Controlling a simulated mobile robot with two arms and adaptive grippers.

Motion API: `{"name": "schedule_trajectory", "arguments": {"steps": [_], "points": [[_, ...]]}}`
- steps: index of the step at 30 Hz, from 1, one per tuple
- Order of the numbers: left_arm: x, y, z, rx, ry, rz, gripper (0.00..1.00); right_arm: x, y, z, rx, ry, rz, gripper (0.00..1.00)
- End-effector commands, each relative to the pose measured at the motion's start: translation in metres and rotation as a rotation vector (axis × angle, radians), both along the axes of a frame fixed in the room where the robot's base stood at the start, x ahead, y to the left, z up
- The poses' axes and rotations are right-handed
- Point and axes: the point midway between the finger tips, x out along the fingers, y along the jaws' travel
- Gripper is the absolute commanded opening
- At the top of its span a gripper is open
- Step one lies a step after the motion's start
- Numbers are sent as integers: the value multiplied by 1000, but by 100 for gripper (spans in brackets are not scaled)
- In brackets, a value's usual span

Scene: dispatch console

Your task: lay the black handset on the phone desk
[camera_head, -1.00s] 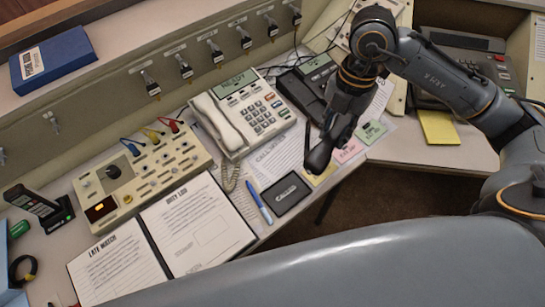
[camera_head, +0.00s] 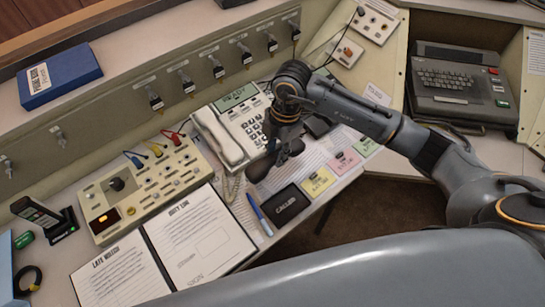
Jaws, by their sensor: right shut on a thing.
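The black handset (camera_head: 262,168) is at the tip of my right gripper (camera_head: 280,152), which is shut on it. It hangs low over the desk (camera_head: 78,250), over the printed sheet beside the cream telephone (camera_head: 247,122). Part of the handset is hidden by the gripper, and I cannot tell whether it touches the desk. A dark telephone base (camera_head: 318,126) behind my right arm is mostly hidden. My left gripper is not in view.
A dark "CALLED" pad (camera_head: 287,204), a blue pen (camera_head: 260,214) and coloured notes (camera_head: 318,181) lie close by. An open log book (camera_head: 200,235) and a beige switch console (camera_head: 145,190) are to the left. A keyboard machine (camera_head: 463,85) stands at the right.

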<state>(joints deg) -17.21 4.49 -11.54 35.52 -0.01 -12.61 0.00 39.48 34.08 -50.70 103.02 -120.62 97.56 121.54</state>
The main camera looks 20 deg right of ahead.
Motion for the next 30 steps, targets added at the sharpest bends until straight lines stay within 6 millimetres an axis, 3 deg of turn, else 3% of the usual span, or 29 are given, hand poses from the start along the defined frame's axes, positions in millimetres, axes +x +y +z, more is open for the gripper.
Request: {"name": "schedule_trajectory", "arguments": {"steps": [7,13,23,24,27,30], "points": [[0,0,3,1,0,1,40,6,9,-15,-1,2,0,0],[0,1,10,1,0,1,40,5,9,-41,1,1,0,0],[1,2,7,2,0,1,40,6,8,-46,0,-1,1,0],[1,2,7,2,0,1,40,6,8,-46,0,0,1,30],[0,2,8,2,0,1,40,6,8,-45,0,0,1,50],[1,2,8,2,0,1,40,6,8,-45,0,0,1,50]]}}
